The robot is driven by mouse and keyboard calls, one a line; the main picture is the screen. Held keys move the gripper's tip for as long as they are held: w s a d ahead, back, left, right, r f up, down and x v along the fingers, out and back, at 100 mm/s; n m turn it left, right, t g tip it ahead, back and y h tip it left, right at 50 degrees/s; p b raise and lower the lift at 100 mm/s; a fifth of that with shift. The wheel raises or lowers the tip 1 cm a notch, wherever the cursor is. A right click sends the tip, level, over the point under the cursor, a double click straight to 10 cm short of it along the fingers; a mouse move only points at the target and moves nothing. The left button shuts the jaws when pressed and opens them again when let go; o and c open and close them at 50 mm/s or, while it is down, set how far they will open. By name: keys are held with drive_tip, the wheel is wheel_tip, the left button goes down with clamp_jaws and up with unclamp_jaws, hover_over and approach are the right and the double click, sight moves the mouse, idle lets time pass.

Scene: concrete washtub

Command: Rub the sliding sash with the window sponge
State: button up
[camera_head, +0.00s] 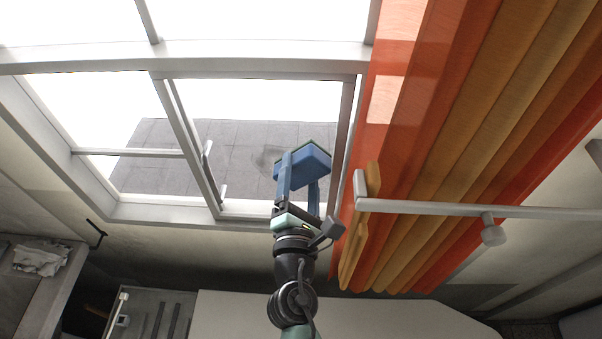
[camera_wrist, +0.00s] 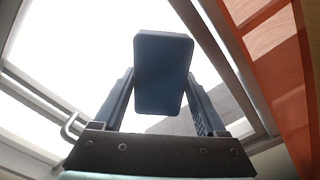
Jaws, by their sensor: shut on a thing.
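The window sponge (camera_head: 309,161) is a blue block with a thin green layer on its far side. My gripper (camera_head: 301,170) is shut on it, one finger along each side. In the wrist view the sponge (camera_wrist: 163,72) sits between the two finger tips of my gripper (camera_wrist: 163,85). The sliding sash (camera_head: 185,130) is a pale framed pane in the lower part of the window, with a small handle on its upright. The sponge appears in front of the right-hand pane area. I cannot tell whether it touches the glass.
An orange and ochre curtain (camera_head: 450,120) hangs close to the right of my gripper. A pale wall or counter surface (camera_head: 330,312) lies below. A crumpled cloth (camera_head: 40,256) lies at the lower left.

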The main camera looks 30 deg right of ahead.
drive_tip(key=shift+w+a+f+b, duration=0.1)
drive_tip(key=shift+w+a+b, duration=0.4)
drive_tip(key=shift+w+a, duration=0.75)
drive_tip(key=shift+w+a+r+b, duration=0.1)
drive_tip(key=shift+w+a+b, duration=0.5)
drive_tip(key=shift+a, duration=1.1)
drive_tip(key=shift+w+a+f+b, duration=0.1)
drive_tip(key=shift+w+a+b, duration=0.25)
drive_tip(key=shift+w+a, duration=0.95)
drive_tip(key=shift+s+a, duration=0.15)
drive_tip(key=shift+s, duration=0.05)
drive_tip(key=shift+v, duration=3)
drive_tip(key=shift+s+a, duration=0.1)
drive_tip(key=v, duration=0.2)
drive_tip(key=shift+s+a, duration=0.2)
drive_tip(key=shift+s, duration=0.1)
